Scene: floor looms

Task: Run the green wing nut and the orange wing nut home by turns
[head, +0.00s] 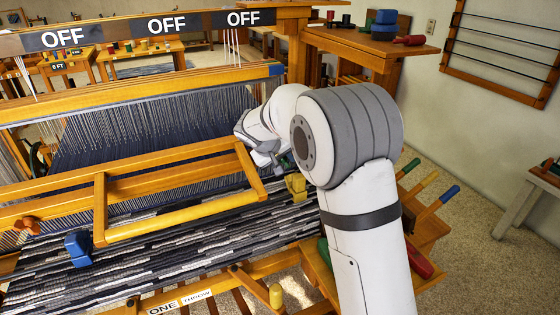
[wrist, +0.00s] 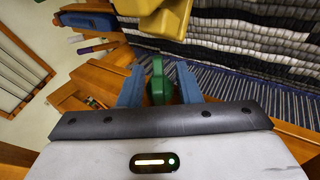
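The green wing nut (wrist: 158,85) shows in the wrist view between the two blue-grey fingers of my gripper (wrist: 159,68). The fingers stand apart on either side of it, with a narrow gap visible; contact is not clear. In the head view my gripper (head: 264,155) is at the right end of the wooden beater frame, and the green wing nut is hidden there by my arm. The orange wing nut (head: 28,225) is at the left end of the loom's wooden frame, far from my gripper.
A yellow block (head: 296,187) sits close to my gripper and also shows in the wrist view (wrist: 162,18). A blue block (head: 78,248) sits on the woven cloth (head: 190,248) at left. The beater frame (head: 185,215) spans the cloth. Coloured handles (head: 430,200) stick out at right.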

